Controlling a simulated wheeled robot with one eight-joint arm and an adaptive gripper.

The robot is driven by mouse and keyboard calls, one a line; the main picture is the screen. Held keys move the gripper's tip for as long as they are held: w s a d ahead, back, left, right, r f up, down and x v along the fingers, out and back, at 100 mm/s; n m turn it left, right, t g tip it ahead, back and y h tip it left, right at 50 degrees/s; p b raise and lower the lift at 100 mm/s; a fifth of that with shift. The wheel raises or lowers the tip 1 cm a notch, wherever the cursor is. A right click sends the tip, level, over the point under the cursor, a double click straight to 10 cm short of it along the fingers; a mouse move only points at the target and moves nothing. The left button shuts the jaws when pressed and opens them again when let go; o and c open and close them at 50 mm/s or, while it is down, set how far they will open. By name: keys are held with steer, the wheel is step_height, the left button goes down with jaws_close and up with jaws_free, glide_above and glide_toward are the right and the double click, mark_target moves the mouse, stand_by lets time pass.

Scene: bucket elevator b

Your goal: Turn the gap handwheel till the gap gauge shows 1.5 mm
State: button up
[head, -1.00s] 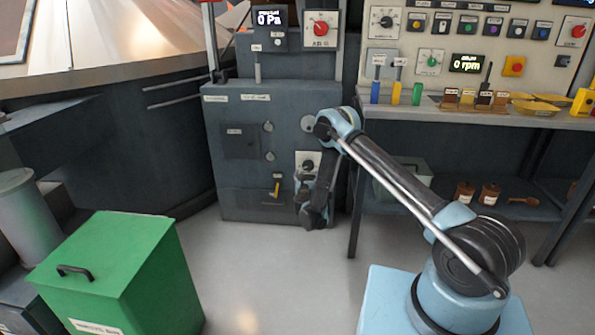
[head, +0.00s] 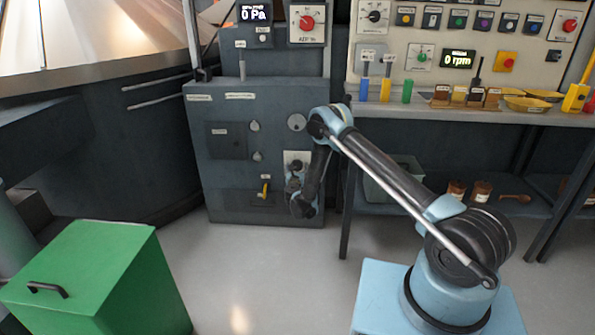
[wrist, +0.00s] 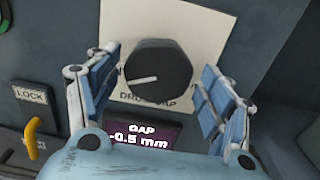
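The gap handwheel (wrist: 158,72) is a dark round knob with a white pointer line, on a pale plate labelled DRUM GAP in the wrist view. Its pointer points left and slightly down. The gap gauge (wrist: 140,137) below it reads -0.5 mm, partly covered by my wrist. My gripper (wrist: 158,76) is open, one blue-padded finger on each side of the knob. Gaps show between the fingers and the knob, and contact is not visible. In the head view my gripper (head: 302,200) hangs low before the grey cabinet (head: 225,160), partly covering the handwheel's plate.
A yellow lever (wrist: 33,136) under a LOCK label (wrist: 31,95) sits left of the handwheel, near the left finger. A green bin (head: 90,270) stands on the floor at left. A workbench (head: 470,115) with tools is at right. Floor between bin and my base is clear.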

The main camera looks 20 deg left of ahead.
steer(key=shift+a, duration=0.1)
steer(key=c, duration=0.8)
